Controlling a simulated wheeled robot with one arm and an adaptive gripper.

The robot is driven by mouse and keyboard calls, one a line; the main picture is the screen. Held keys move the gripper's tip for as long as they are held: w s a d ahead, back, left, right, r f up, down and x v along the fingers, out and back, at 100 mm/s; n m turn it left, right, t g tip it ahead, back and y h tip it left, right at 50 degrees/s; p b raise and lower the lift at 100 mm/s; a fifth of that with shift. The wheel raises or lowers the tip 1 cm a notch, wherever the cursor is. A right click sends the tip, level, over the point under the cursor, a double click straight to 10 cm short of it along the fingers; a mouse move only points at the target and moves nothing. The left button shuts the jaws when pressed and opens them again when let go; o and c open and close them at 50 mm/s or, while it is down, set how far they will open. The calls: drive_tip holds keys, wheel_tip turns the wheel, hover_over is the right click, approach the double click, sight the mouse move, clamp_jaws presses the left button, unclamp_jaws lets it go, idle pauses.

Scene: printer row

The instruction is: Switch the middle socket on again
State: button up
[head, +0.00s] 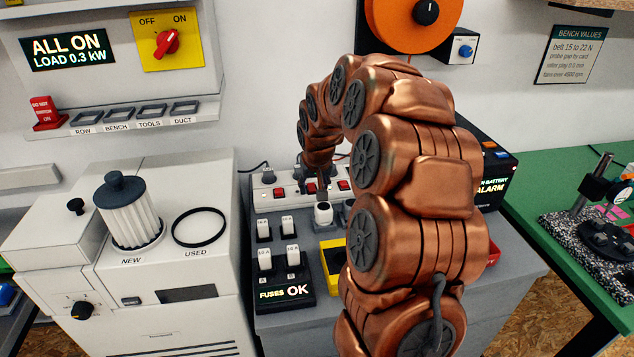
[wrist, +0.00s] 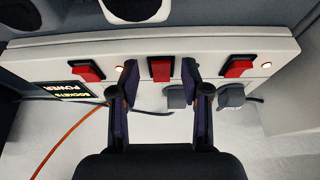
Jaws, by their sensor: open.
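The white socket strip (head: 263,190) lies at the back of the grey cabinet and fills the top of the wrist view (wrist: 215,47). It carries three red rocker switches: one at left (wrist: 88,72), the middle one (wrist: 161,69) and one at right (wrist: 238,67). Small lamps beside the left switch (wrist: 120,69) and right switch (wrist: 266,65) glow. Any lamp beside the middle switch is hidden by a finger. My gripper (wrist: 161,90) is open and empty, its fingers on either side of the middle switch. I cannot tell whether it touches. A small sign reads "SOCKETS POWER" (wrist: 65,91).
Grey plugs (wrist: 178,97) with cables sit at the strip's edge. A fuse block (head: 283,292) reading "FUSES OK", a yellow bin (head: 331,262) and a black battery alarm box (head: 490,165) stand near. The wall panel (head: 70,50) reads "ALL ON". My arm hides part of the cabinet.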

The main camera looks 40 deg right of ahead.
clamp_jaws()
idle(0.4)
drive_tip(key=shift+w+d+g, duration=0.15)
drive_tip(key=shift+w+g, duration=0.1)
drive_tip(key=shift+g, duration=0.05)
drive_tip(key=shift+r+g+y, duration=0.15)
drive_tip(key=shift+g+y, duration=0.15)
drive_tip(key=shift+g, duration=0.1)
drive_tip(key=shift+w+d+g+y+p, duration=0.25)
drive_tip(key=shift+g+y+p, duration=0.15)
drive_tip(key=shift+g, duration=0.6)
